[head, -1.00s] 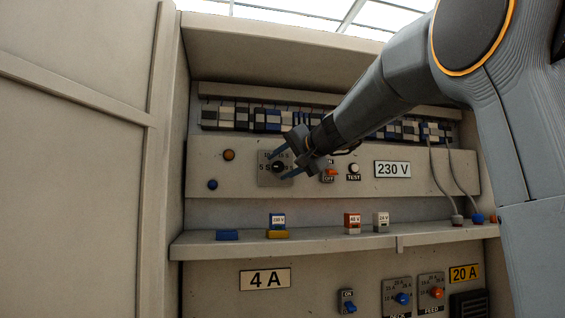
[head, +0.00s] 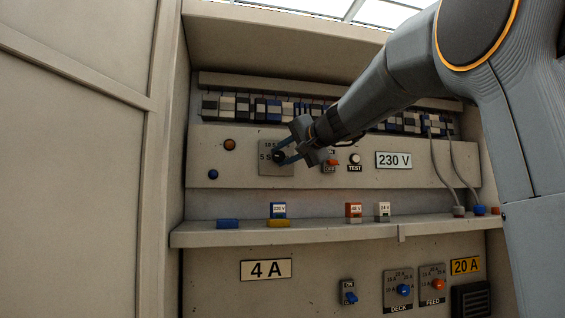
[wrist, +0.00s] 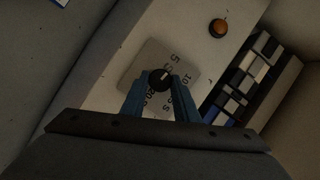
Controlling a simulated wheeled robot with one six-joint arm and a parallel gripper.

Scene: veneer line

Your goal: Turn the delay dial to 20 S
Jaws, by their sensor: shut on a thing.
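The delay dial is a round dark knob (head: 278,156) on a grey plate (head: 265,169) at the left of the upper panel. It also shows in the wrist view (wrist: 160,79). My gripper (head: 281,156) has its blue fingers shut on the knob, one on each side. In the wrist view the knob's pale mark points up and right, toward the 5 S print. The 10 S print is to its right, and a print that looks like 20 S is below it, partly covered by the fingers. In the head view my gripper hides the plate's right part.
An orange lamp (head: 229,144) and a blue button (head: 213,174) are left of the dial. An orange switch (head: 330,167) and a white TEST button (head: 355,159) are close on the right. A row of breakers runs above. A shelf (head: 340,233) with small blocks juts out below.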

